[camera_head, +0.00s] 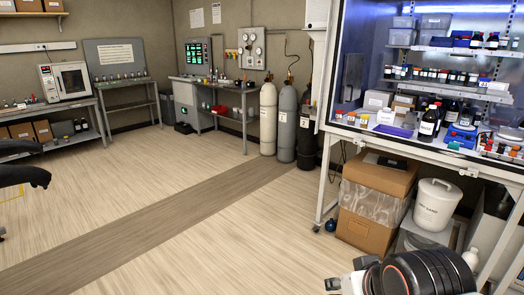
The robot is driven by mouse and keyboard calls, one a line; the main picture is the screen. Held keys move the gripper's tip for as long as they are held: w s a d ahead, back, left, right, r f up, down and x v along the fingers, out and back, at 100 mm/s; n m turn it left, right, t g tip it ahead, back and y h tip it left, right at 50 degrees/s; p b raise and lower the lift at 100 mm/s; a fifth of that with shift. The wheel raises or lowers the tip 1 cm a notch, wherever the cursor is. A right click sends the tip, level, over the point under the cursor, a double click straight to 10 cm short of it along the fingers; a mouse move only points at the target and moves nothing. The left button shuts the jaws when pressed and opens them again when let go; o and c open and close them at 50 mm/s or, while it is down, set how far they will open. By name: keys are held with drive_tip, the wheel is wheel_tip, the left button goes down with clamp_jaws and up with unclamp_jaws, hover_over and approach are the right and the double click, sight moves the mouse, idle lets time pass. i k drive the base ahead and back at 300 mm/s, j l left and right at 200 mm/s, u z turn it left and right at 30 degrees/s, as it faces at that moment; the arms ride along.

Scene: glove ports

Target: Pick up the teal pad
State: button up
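A small teal piece (453,146), which may be the teal pad, lies at the front edge of the lit cabinet's floor (425,146), at the right. It is too small to make out its shape or thickness. A flat blue-violet sheet (393,132) lies on the same floor, left of a dark labelled bottle (428,126). Part of my arm, black with an orange ring, shows at the bottom right, below and in front of the cabinet. My gripper's fingers cannot be made out, and nothing is seen held.
Bottles and boxes crowd the cabinet's shelves (450,83). Below stand a cardboard box (368,222) with a clear liner and a white lidded bin (434,206). Gas cylinders (286,125) stand left of the cabinet. The wooden floor (150,220) is mostly clear.

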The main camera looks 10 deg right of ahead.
sight(451, 145)
drive_tip(key=i+j+z, duration=0.35)
drive_tip(key=i, duration=0.2)
drive_tip(key=i+j+z, duration=0.75)
drive_tip(key=j, duration=0.45)
drive_tip(key=i, duration=0.1)
